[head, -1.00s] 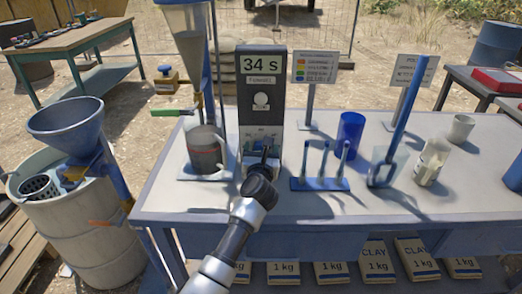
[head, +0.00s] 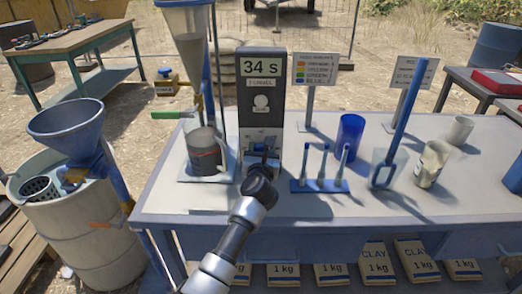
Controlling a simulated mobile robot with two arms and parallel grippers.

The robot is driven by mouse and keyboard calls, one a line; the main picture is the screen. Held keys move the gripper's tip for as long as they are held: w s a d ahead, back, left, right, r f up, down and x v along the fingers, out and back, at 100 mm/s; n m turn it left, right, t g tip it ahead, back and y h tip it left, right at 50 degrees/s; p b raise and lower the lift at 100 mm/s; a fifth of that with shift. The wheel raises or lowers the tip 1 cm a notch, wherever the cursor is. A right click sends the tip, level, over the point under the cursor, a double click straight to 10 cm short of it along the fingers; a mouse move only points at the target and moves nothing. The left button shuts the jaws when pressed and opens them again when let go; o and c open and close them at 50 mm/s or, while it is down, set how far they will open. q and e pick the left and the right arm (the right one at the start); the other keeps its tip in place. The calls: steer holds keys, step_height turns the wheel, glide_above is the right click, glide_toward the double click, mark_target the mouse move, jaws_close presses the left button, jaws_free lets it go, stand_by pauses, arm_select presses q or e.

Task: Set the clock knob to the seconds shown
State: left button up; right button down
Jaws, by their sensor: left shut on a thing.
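The clock (head: 247,120) is a dark upright box on the near left part of the bench. Its display (head: 260,66) reads "34 S", above a "FUNNEL" label and a pale round dial (head: 261,102). My left gripper (head: 262,150) reaches up from the bottom to the lower front of the clock. It is shut on the clock knob, which the fingers mostly hide, so its setting cannot be read. My right gripper is not in view.
A jug (head: 206,158) stands left of the clock, under a tall funnel (head: 189,45). A barrel (head: 105,250) with a blue funnel (head: 66,130) stands left of the bench.

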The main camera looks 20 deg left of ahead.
arm_select(q)
steer(key=m+p, duration=0.4)
steer(key=shift+d+r+p, duration=0.1)
steer(key=shift+r+p, duration=0.05)
steer(key=shift+p, duration=0.2)
steer(key=shift+m+p, duration=0.7)
steer(key=shift+m, duration=0.3)
steer(key=m+p, duration=0.2)
steer(key=m, duration=0.1)
steer(key=shift+d+m, duration=0.1)
steer(key=shift+m, duration=0.2)
steer(key=shift+f+m+p, duration=0.2)
steer(key=shift+m+p, duration=0.3)
steer(key=shift+m, duration=0.35)
steer(key=shift+f+m+p, duration=0.15)
steer(key=shift+m+p, duration=0.3)
steer(key=shift+m, duration=0.4)
steer(key=o, duration=0.9)
